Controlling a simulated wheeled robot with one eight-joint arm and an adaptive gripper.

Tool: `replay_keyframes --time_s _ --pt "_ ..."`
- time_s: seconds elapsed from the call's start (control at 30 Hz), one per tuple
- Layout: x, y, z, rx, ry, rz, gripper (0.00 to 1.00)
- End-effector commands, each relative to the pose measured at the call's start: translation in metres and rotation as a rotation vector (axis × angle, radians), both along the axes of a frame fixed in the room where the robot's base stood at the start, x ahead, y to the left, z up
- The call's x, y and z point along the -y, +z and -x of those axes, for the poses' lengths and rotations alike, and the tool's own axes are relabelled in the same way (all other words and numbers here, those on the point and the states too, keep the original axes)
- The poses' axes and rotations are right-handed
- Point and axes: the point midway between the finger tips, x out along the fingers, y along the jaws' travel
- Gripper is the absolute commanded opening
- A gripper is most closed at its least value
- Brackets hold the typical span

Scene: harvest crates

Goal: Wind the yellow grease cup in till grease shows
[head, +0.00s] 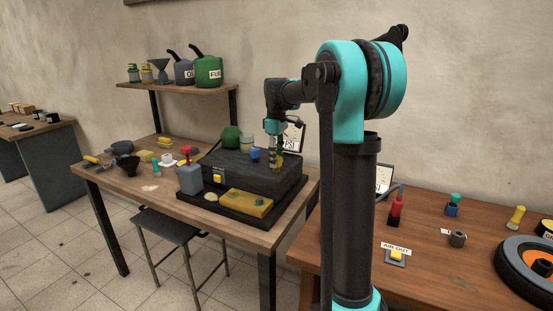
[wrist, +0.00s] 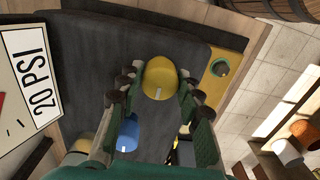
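The yellow grease cup (wrist: 159,78) shows in the wrist view as a round yellow cap on the dark machine block (head: 250,170). My gripper (wrist: 159,80) has one finger on each side of it, with a small gap at both sides, so it looks open. In the head view my gripper (head: 277,158) points down at the block's right rear, where a bit of yellow shows between the fingers. A blue cup (head: 255,155) stands on the block to its left; it also shows in the wrist view (wrist: 128,134). Whether grease shows is hidden from these views.
A yellow plate (head: 246,203) with round green parts lies at the block's front. A grey bottle (head: 190,179) with a red top stands left of the block. A gauge card reading 20 PSI (wrist: 32,75) stands close behind. A stool (head: 178,229) is in front of the bench.

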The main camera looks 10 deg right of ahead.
Motion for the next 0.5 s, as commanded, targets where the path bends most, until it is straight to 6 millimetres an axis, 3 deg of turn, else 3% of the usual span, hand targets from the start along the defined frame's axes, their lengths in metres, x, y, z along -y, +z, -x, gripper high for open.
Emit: replay_keyframes --time_s 0.03,0.2,0.5 --pt "0.0000 0.0001 0.0000 0.000 0.000 0.000 0.26" --pt "0.0000 0.0002 0.0000 0.000 0.000 0.000 0.05" --pt "0.0000 0.0002 0.0000 0.000 -0.037 0.000 0.04"
